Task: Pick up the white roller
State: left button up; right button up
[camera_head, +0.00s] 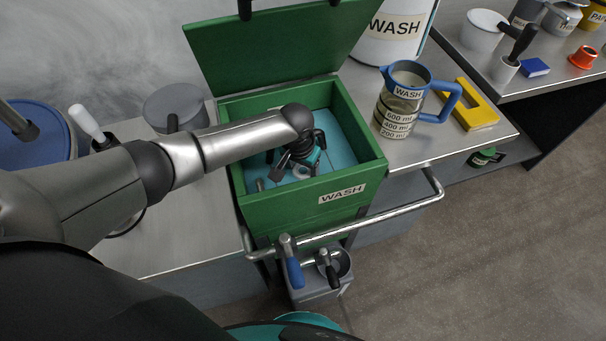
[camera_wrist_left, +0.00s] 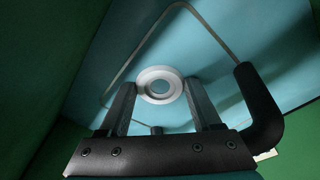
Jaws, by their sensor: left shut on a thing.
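My left arm reaches from the left into an open green box labelled WASH (camera_head: 268,218). My left gripper (camera_head: 301,171) is low inside it, over the blue-green floor (camera_head: 345,130). In the left wrist view the two fingers (camera_wrist_left: 162,98) are closed on either side of a white ring-shaped end (camera_wrist_left: 160,72), which looks like the white roller seen end on. A thin wire frame (camera_wrist_left: 145,42) with a black grip (camera_wrist_left: 259,105) surrounds it. The roller's length is hidden. My right gripper is not in view.
The green lid (camera_head: 270,50) stands open behind the box. A measuring jug (camera_head: 398,105) and a yellow block (camera_head: 472,104) stand right of it. A metal rail (camera_head: 385,218) runs in front. A white cylindrical piece (camera_head: 86,121) is at the left.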

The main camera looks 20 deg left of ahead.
pick_arm(q)
grip_shut()
jog(key=shift+r, duration=0.1)
